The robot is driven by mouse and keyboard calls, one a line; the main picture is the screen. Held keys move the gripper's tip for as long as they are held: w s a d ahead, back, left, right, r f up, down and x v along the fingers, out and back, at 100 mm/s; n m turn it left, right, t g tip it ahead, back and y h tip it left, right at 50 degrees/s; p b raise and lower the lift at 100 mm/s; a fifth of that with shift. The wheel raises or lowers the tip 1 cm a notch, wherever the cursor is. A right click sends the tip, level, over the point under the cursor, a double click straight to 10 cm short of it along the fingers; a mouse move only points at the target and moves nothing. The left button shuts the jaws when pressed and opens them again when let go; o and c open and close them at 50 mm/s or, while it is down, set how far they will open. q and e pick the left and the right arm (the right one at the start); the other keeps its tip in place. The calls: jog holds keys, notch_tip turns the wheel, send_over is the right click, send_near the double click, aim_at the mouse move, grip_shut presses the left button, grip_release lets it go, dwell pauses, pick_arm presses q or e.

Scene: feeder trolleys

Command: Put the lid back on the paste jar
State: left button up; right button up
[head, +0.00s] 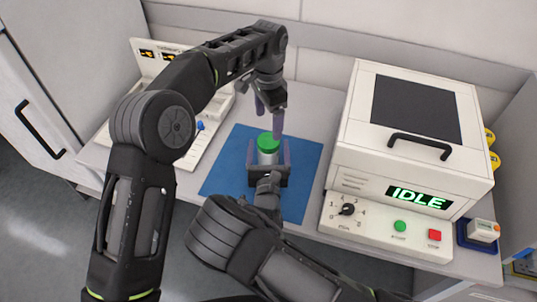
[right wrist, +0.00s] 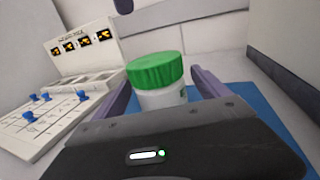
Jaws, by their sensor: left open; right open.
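The white paste jar (head: 268,157) stands upright on the blue mat (head: 225,172). Its green lid (head: 268,141) sits on its top; I cannot tell whether it is screwed tight. In the right wrist view the lid (right wrist: 155,70) covers the mouth of the jar (right wrist: 165,98). My left gripper (head: 269,118) is open just above the lid, fingers pointing down, with nothing between them. My right gripper (head: 268,152) is open at the mat, with one finger on each side of the jar and gaps visible beside it.
A white machine (head: 400,185) with a dark-topped lid, a handle and an IDLE display stands to the right. A small device (head: 483,230) sits at the far right. The mat around the jar is clear.

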jog(key=shift+c, duration=0.6)
grip_shut()
dwell(0.4)
